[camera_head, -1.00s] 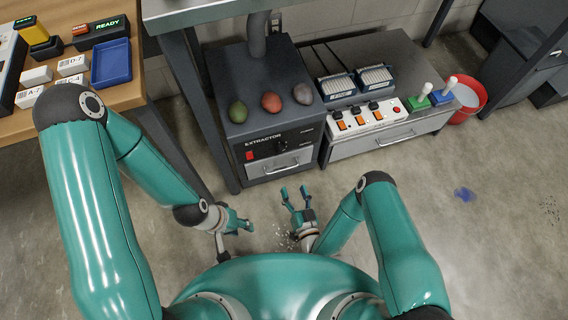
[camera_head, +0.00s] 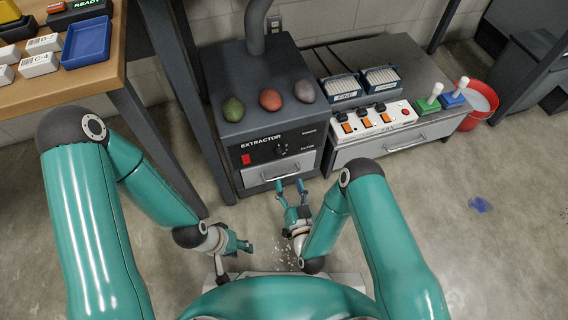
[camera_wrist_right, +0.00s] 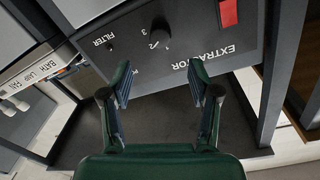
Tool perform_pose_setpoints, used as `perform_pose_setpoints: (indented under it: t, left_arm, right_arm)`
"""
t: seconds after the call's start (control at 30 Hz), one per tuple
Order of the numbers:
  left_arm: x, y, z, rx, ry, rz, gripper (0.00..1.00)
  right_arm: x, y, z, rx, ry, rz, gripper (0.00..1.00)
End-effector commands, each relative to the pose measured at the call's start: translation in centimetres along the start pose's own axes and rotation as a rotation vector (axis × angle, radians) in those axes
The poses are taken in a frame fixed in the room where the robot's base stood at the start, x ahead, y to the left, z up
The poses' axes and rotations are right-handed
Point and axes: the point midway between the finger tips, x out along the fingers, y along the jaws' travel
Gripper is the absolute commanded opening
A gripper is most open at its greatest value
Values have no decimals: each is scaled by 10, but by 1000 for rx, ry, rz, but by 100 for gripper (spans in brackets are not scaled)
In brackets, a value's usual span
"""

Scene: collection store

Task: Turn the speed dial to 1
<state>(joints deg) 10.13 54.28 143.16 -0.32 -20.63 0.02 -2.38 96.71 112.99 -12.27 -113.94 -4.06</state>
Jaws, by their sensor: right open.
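The extractor (camera_head: 230,128) is a dark grey box with a black front panel. Its speed dial (camera_head: 281,149) is a small black knob right of the "EXTRACTOR" lettering. In the right wrist view the dial (camera_wrist_right: 160,31) appears upside down, with numbers beside it; its exact setting is hard to read. My right gripper (camera_head: 289,183) is open and empty, in front of and below the panel, apart from the dial. In the right wrist view its fingertips (camera_wrist_right: 160,78) are spread below the dial. My left gripper (camera_head: 246,246) hangs low at the left, too small to tell whether open.
A red switch (camera_wrist_right: 228,12) sits on the panel. A drawer handle (camera_head: 281,176) is below it. A power strip (camera_head: 372,124) is at right, a table (camera_head: 66,88) at left.

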Motion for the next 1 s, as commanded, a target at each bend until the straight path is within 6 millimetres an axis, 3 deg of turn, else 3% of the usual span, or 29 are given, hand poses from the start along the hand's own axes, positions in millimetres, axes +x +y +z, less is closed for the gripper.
perform_pose_setpoints:
  t: [0.03,0.2,0.5,0.93,1.0]
  left_arm:
    - [9,-3,0,0,0,0,40]
    - [18,-6,0,0,1,0,40]
    - [30,-11,0,0,1,0,40]
    - [31,-11,0,0,1,0,40]
    - [31,-11,0,0,1,0,40]
  right_arm:
    - [16,1,0,-3,13,-4,61]
    - [53,1,-2,-2,12,-1,61]
    - [98,1,-2,-1,7,1,61]
    - [107,1,-3,-1,5,2,61]
    - [107,1,-3,-1,5,2,51]
